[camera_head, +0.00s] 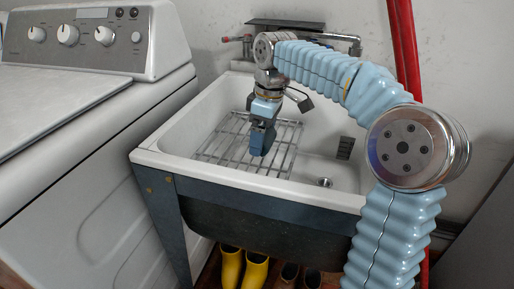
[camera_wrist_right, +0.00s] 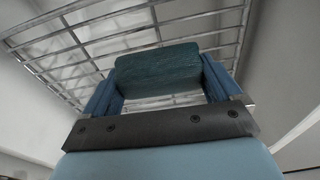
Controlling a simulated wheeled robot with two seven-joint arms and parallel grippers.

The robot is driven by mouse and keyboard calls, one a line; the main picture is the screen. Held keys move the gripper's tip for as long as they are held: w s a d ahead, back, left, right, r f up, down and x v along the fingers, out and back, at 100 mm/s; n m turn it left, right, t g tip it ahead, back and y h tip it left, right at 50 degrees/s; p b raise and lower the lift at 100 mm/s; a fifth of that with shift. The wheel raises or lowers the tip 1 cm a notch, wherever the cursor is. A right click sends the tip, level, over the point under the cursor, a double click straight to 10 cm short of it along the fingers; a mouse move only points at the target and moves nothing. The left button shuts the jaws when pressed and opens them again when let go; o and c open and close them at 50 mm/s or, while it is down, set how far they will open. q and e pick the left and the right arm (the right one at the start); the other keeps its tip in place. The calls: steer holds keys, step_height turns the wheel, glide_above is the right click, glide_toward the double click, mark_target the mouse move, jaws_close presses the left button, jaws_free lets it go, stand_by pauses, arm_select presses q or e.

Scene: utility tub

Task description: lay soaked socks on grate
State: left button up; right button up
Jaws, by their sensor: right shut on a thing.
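A metal wire grate (camera_head: 219,149) lies inside the white tub, toward its left side. My right gripper (camera_head: 260,140) reaches down over the grate. In the right wrist view its two fingers (camera_wrist_right: 158,92) are shut on a dark teal sock (camera_wrist_right: 158,68), which looks like a compact block. The bars of the grate (camera_wrist_right: 130,37) show behind the sock in that view. I cannot tell whether the sock touches the bars. No other sock shows in the tub. My left gripper is not in view.
The utility tub (camera_head: 160,158) has a raised rim around the grate. A drain (camera_head: 325,182) and a dark slotted piece (camera_head: 345,148) show right of the grate. A washing machine (camera_head: 100,150) stands close on the left. Yellow boots (camera_head: 255,270) stand below the tub. Red pipes (camera_head: 404,50) run up the wall.

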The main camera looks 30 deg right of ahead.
mark_target(257, 160)
steer(key=shift+w+a+f, duration=0.1)
steer(key=shift+w+f, duration=0.55)
steer(key=shift+f, duration=0.1)
steer(key=shift+w+f, duration=0.2)
steer(key=shift+f, duration=0.8)
steer(key=shift+w+f, duration=0.2)
steer(key=shift+f, duration=0.8)
steer(key=shift+f+b, duration=0.15)
steer(key=shift+b, duration=0.15)
steer(key=o, duration=0.7)
steer(key=r+p, duration=0.1)
steer(key=r, duration=0.7)
steer(key=s+r+p, duration=0.1)
steer(key=r, duration=0.3)
steer(key=shift+s+d+r+p, duration=0.1)
steer(key=shift+d+r+p, duration=0.05)
steer(key=shift+d+p, duration=0.2)
